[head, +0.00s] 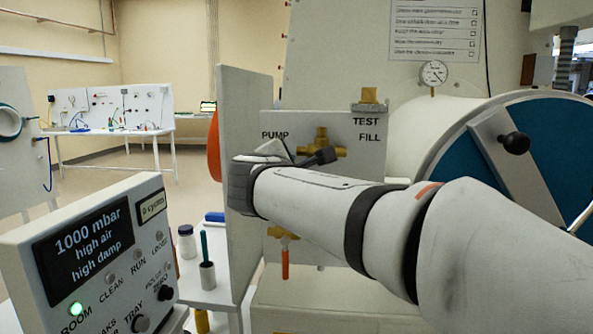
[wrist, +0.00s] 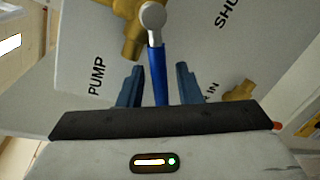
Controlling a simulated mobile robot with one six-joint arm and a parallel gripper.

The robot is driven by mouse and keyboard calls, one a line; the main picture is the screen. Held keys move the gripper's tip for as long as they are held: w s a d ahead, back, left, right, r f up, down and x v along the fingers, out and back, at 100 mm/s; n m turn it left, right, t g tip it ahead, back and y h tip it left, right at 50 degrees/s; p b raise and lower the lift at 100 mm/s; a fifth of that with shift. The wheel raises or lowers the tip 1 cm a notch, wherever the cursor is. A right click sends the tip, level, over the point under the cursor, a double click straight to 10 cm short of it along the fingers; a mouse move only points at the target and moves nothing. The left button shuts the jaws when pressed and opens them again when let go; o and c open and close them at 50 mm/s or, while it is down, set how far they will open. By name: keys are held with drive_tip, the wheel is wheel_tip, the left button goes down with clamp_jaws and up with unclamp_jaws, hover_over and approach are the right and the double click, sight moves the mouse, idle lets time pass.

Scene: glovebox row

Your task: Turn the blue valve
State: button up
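The blue valve's lever (wrist: 157,75) shows in the wrist view, joined by a round grey hub to a brass body (wrist: 125,22) on the white panel. "PUMP" is printed to its left. My gripper (wrist: 159,84) is open, with one blue-grey finger on each side of the lever and a gap on both sides. The lever's lower end is hidden behind my gripper's body. In the head view the brass valve body (head: 321,143) shows beside "PUMP", above my forearm. The blue lever cannot be made out there, and my gripper is mostly hidden behind my wrist.
A lower valve with an orange handle (head: 285,263) hangs below my arm. A white upright plate (head: 240,180) stands left of the valve panel. A control box (head: 95,260) is at front left. A blue round door (head: 535,150) is at right, near my arm.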

drive_tip(key=v, duration=0.8)
